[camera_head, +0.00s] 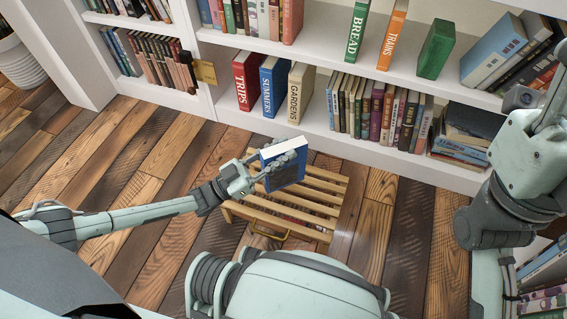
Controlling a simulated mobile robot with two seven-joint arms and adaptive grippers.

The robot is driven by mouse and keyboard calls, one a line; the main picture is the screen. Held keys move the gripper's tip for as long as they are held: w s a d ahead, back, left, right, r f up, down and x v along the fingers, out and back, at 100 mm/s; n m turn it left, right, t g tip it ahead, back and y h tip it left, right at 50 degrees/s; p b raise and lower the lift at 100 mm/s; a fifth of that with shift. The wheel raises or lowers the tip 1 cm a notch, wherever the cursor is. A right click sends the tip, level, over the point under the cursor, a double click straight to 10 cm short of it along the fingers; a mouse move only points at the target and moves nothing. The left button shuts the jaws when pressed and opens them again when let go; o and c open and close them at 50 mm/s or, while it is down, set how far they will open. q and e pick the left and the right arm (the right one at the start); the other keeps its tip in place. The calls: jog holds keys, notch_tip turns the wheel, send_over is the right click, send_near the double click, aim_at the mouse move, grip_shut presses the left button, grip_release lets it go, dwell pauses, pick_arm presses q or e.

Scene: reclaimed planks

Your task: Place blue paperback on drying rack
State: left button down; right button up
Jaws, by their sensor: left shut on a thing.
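The blue paperback (287,172) is in the middle of the head view, tilted, with its pale page edge upward. My left gripper (268,174) is shut on it from the left side. The book is over the far part of the wooden slatted drying rack (315,198); I cannot tell whether it touches the slats. The rack is low on the floor, and the book and gripper hide its far left part. My right arm stands at the right edge, and its gripper is not clearly visible.
A white bookcase (330,53) runs along the back, with several books on its shelves, including red TRIPS (247,82), blue SUMMERS (273,86) and GARDENS (300,92). More books lie at the lower right (543,285). The plank floor (130,160) is clear on the left.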

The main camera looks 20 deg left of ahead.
aim_at(284, 166)
pick_arm(q)
jog(key=shift+w+d+f, duration=0.15)
jog(key=shift+d, duration=0.1)
jog(key=shift+f+b, duration=0.9)
jog(key=shift+f, duration=1.05)
jog(key=shift+f, duration=0.15)
jog(key=c, duration=1.7)
grip_release()
jog(key=shift+f+b, duration=0.15)
jog(key=shift+b, duration=0.2)
jog(key=o, duration=0.4)
jog(key=shift+o, duration=0.2)
